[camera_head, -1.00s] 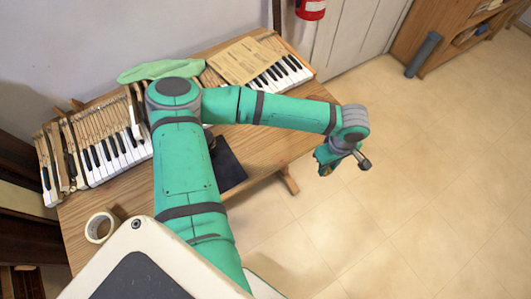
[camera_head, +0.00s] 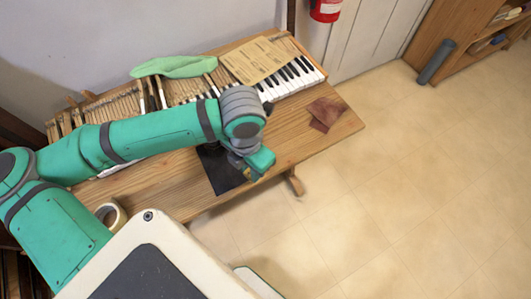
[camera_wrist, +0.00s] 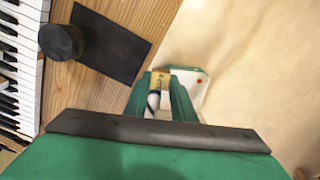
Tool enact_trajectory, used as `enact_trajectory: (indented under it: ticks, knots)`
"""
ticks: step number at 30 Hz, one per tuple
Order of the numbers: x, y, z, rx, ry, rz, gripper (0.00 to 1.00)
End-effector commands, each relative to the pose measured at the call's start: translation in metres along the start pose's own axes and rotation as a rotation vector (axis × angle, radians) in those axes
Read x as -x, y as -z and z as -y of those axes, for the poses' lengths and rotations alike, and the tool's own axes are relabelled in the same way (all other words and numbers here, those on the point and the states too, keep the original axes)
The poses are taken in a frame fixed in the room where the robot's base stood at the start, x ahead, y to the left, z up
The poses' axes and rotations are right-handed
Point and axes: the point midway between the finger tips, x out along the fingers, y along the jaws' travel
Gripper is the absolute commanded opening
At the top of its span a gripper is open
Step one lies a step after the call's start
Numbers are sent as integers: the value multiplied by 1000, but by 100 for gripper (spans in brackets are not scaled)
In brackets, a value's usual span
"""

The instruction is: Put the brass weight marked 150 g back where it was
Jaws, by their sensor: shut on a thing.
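My gripper (camera_head: 252,173) is over the front edge of the table, beside the black mat (camera_head: 222,178). In the wrist view my gripper (camera_wrist: 160,94) is shut on a small brass-coloured piece, the brass weight (camera_wrist: 160,80). Only part of the weight shows between the fingers, and no marking can be read. The black mat (camera_wrist: 112,50) lies flat on the wood at the upper left of the wrist view. A dark round block (camera_wrist: 61,42) stands at the mat's left end, near the keys; my arm hides it in the head view.
The table (camera_head: 300,150) carries piano keys (camera_head: 290,78), a brown paper sheet (camera_head: 252,60), a green cloth (camera_head: 173,67) and reddish-brown scraps (camera_head: 325,112). A tape roll (camera_head: 112,214) is at the left front. Open floor (camera_head: 400,180) lies to the right.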

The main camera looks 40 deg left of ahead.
Motion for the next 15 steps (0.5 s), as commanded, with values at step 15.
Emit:
enact_trajectory:
  ticks: [15]
  knots:
    - [-34, -68, -30, 52, 4, 1, 0]
